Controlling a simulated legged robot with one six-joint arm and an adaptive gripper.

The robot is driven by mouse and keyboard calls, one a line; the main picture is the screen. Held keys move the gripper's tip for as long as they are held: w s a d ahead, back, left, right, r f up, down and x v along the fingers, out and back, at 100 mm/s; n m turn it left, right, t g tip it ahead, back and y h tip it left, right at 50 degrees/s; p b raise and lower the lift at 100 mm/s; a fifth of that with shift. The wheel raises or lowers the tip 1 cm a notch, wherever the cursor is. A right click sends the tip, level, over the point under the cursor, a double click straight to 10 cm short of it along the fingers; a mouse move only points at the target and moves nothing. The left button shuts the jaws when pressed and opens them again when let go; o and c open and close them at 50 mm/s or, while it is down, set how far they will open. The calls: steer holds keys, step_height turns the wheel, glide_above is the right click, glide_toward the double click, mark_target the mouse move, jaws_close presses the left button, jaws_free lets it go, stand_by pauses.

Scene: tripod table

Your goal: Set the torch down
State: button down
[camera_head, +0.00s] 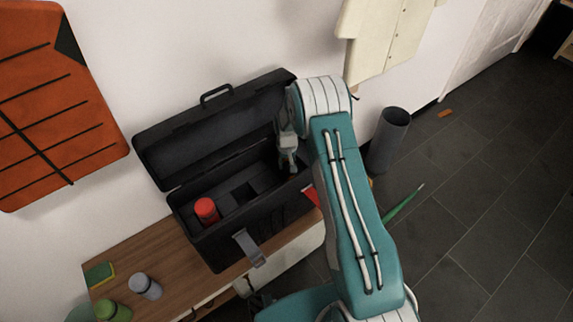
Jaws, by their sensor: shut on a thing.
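My gripper (288,157) points down into the right end of the open black toolbox (225,245), partly behind my own arm. It is shut on a dark thing, which I take to be the torch; its shape is mostly lost against the dark inside of the box. I cannot tell whether the torch touches the box floor. A red cylinder (206,210) stands in the left part of the box, apart from my gripper.
The toolbox lid (210,130) stands open against the wall. The box sits on a wooden bench (185,265), with a grey-white cylinder (145,286), a green cylinder (112,310) and a green-yellow item (99,273) at left. A grey bin (388,140) stands on the floor at right.

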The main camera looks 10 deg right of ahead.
steer(key=shift+d+f, duration=0.1)
steer(key=shift+f, duration=0.25)
steer(key=shift+c, duration=1.7)
jaws_free()
